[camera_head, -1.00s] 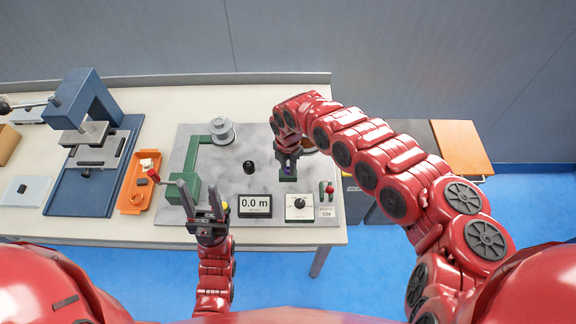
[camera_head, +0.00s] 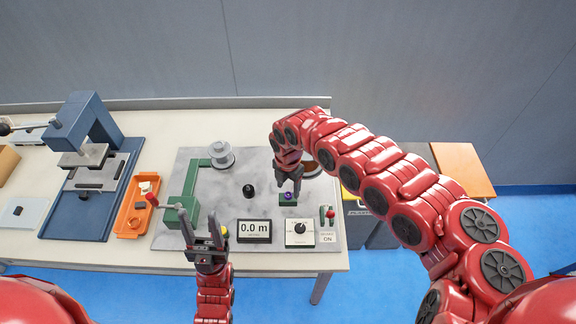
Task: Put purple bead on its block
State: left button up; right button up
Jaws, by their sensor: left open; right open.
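The purple bead (camera_head: 288,195) sits on top of a small green block (camera_head: 288,202) on the grey winder plate, behind the dial box. My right gripper (camera_head: 288,186) is open above the bead, its fingers pointing down; I cannot tell whether a fingertip still touches the bead. My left gripper (camera_head: 205,232) is open and empty at the plate's front edge, its fingers pointing up, in front of the green crank housing.
A metal spool (camera_head: 221,156) stands on the green arm at the back. A black knob (camera_head: 248,190), the 0.0 m display (camera_head: 253,230), the dial box (camera_head: 299,232) and a red-handled switch (camera_head: 329,213) sit nearby. An orange tray (camera_head: 133,214) and blue press (camera_head: 92,190) are left.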

notch_tip(320, 180, up, 14)
jog(key=p, duration=0.5)
jog(key=shift+a+r, duration=0.1)
